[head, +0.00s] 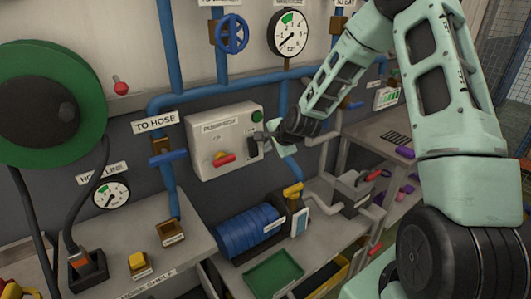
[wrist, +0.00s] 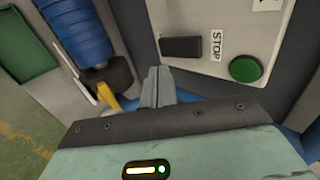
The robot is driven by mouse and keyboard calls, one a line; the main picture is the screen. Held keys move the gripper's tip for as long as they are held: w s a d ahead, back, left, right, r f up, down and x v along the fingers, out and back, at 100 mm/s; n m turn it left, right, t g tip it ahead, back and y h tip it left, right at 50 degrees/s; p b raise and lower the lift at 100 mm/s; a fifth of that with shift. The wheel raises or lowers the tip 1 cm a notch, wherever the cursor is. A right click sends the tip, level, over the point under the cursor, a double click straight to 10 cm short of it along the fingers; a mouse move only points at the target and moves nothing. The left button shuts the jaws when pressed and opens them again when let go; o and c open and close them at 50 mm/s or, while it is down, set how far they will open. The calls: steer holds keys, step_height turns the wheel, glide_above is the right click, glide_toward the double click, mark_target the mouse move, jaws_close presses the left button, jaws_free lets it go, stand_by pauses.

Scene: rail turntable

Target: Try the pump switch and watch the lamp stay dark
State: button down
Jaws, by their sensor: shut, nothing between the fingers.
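The grey pump box (head: 215,160) is on the wall in the head view. It carries a green round lamp (head: 257,115) at its upper right, with no clear glow. Below the lamp is a black switch (head: 253,147). In the wrist view the switch (wrist: 181,47) sits beside a STOP label, with the green lamp (wrist: 245,68) to the right. My gripper (wrist: 157,80) is shut and empty, with its tips just beside the switch end of the box. In the head view my gripper (head: 266,139) is right next to the switch; whether they touch I cannot tell.
A blue ribbed cylinder (head: 246,232) lies on the bench below, with a green tray (head: 274,275) in front. A pressure gauge (head: 289,35) hangs above.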

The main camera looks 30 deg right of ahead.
steer(key=b+v, duration=0.1)
steer(key=v, duration=0.5)
steer(key=shift+r, duration=0.2)
